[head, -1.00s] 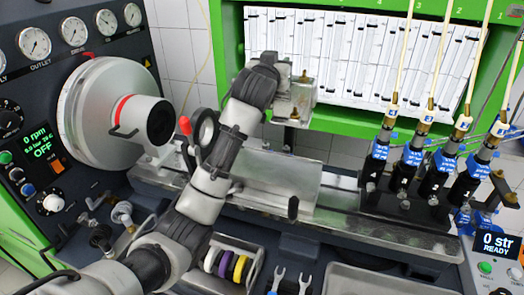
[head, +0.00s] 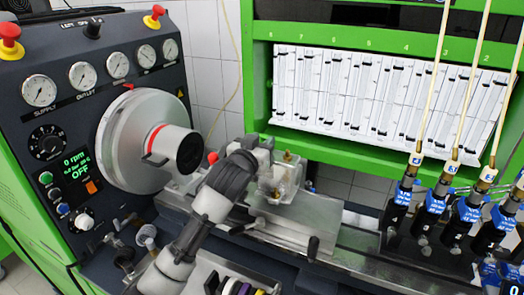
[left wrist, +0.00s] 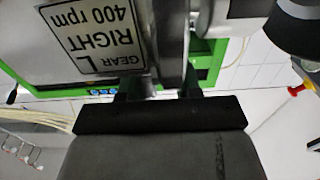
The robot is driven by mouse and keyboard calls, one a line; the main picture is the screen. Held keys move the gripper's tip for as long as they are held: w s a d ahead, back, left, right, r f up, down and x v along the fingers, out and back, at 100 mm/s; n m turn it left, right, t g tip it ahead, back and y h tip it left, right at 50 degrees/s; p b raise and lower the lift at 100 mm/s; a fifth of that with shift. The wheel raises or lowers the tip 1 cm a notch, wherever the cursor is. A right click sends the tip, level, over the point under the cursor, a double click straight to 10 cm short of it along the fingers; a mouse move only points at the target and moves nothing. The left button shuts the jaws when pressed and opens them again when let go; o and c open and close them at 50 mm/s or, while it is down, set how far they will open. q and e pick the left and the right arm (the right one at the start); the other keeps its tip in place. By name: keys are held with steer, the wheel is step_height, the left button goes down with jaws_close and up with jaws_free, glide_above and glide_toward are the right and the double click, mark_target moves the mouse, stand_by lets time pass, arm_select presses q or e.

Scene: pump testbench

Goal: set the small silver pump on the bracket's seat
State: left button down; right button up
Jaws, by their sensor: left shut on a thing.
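The small silver pump (head: 281,182) is a blocky metal body with brass fittings on top. In the head view it is upright, just above or on the grey bracket (head: 291,217) on the bench rail; I cannot tell whether it touches. My left gripper (head: 262,172) is shut on the pump from its left side, and my arm hides part of the bracket and seat. My right gripper is not in view.
A large round drive housing (head: 135,140) with a dark-ended shaft stands left of the pump. Several black injectors with blue labels (head: 435,205) and hoses stand at the right. A green-framed panel (head: 380,105) is behind.

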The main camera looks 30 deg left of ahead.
arm_select(q)
steer(key=shift+f, duration=1.4)
steer(key=c, duration=1.2)
jaws_free()
steer(key=shift+f, duration=0.2)
steer(key=o, duration=0.4)
steer(key=shift+r, duration=0.1)
steer(key=shift+s+d+b, duration=0.2)
steer(key=shift+s+b, duration=0.4)
steer(key=shift+s, duration=2.45)
steer(key=shift+s+d+b, duration=0.2)
steer(key=shift+s+b, duration=0.35)
steer(key=shift+s, duration=2.45)
